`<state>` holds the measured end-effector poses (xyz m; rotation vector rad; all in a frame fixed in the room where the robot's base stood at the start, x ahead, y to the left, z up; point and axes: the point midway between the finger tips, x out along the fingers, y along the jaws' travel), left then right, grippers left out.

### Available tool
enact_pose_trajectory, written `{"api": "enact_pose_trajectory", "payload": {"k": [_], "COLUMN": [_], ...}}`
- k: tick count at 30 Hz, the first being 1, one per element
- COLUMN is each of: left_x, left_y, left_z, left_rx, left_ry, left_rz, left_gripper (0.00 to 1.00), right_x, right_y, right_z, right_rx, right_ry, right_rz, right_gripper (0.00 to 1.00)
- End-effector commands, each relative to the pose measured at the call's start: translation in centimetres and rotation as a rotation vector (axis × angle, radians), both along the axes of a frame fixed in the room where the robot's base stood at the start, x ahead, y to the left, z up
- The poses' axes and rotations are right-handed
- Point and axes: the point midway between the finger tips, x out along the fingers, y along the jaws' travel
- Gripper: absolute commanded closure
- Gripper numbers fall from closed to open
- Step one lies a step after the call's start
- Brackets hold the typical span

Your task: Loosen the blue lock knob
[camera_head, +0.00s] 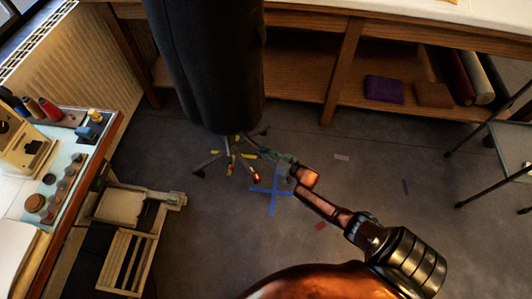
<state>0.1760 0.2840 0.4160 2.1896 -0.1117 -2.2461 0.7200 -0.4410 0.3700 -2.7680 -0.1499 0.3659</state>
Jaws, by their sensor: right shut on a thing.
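A dark dress form (215,70) hangs over a low stand with splayed legs (212,160) at the upper middle. My right gripper (281,160) reaches in from the lower right and is shut beside the stand, just below and right of the form's hem. The blue lock knob is small and mostly hidden in its jaws; only a dull blue-green patch shows there. I cannot tell how far the knob is turned. My left gripper is not in view.
A sewing table (112,130) with spools and a machine stands at the left, a wooden chair (120,255) beside it. A workbench with a shelf (300,85) runs across the back. A metal-legged stool (490,150) is at the right. Blue tape (273,205) marks the open floor.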

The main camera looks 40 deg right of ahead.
Motion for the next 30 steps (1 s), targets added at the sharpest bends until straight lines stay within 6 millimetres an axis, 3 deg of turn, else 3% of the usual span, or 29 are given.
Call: {"api": "enact_pose_trajectory", "payload": {"k": [6,12,20,27,30], "left_x": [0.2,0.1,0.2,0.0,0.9], "left_y": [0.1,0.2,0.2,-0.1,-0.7], "left_z": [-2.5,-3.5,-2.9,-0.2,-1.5], "left_rx": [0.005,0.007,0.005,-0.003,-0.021], "left_ry": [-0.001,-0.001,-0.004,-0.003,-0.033], "left_rz": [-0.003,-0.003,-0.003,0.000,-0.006], "left_gripper": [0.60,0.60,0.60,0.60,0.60], "right_x": [-0.1,-0.2,-0.2,-0.2,-0.2], "right_y": [0.0,0.1,0.1,0.1,0.1], "right_z": [-0.1,-0.2,-0.4,-0.6,-0.7], "right_rx": [-0.201,-0.389,-0.636,-0.862,-0.958], "right_ry": [-0.011,-0.021,-0.035,-0.049,-0.055], "right_rz": [-0.003,-0.002,-0.001,0.000,0.001], "right_gripper": [0.95,0.95,0.95,0.95,0.95]}}
